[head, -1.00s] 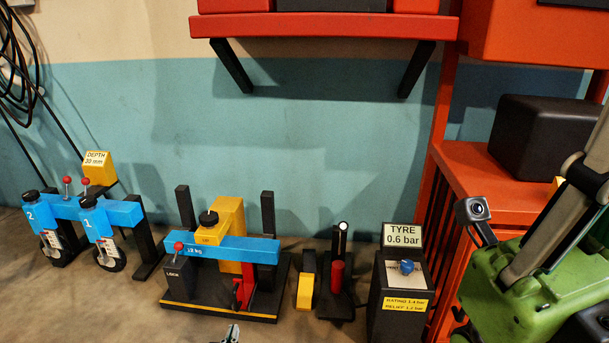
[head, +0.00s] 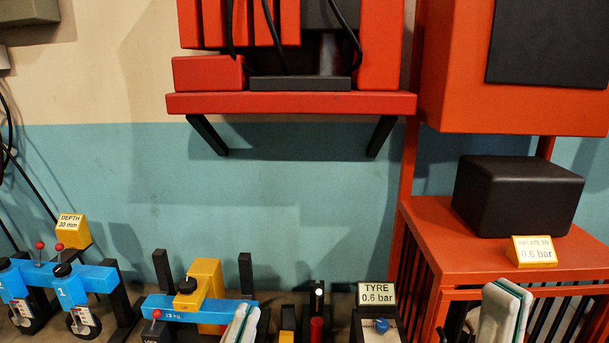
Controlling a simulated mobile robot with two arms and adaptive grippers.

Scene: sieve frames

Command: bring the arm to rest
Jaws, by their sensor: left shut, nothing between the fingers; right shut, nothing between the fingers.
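In the head view, my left gripper (head: 243,322) shows at the bottom edge as pale fingers pointing up, closed together, in front of the blue bar of the middle stand (head: 210,308). My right gripper (head: 508,308) shows at the bottom right, pale with a teal edge, also pointing up and closed, in front of the red rack (head: 425,225). Nothing is seen held in either. Both wrists and the rest of both arms are cut off below the picture.
Blue stands with wheels (head: 78,310) stand at the lower left, beside a yellow DEPTH block (head: 72,229). The TYRE box (head: 377,294) stands between the grippers. A black case (head: 518,196) and a yellow INFLATE sign (head: 534,251) sit on the rack. A red shelf (head: 290,104) hangs above.

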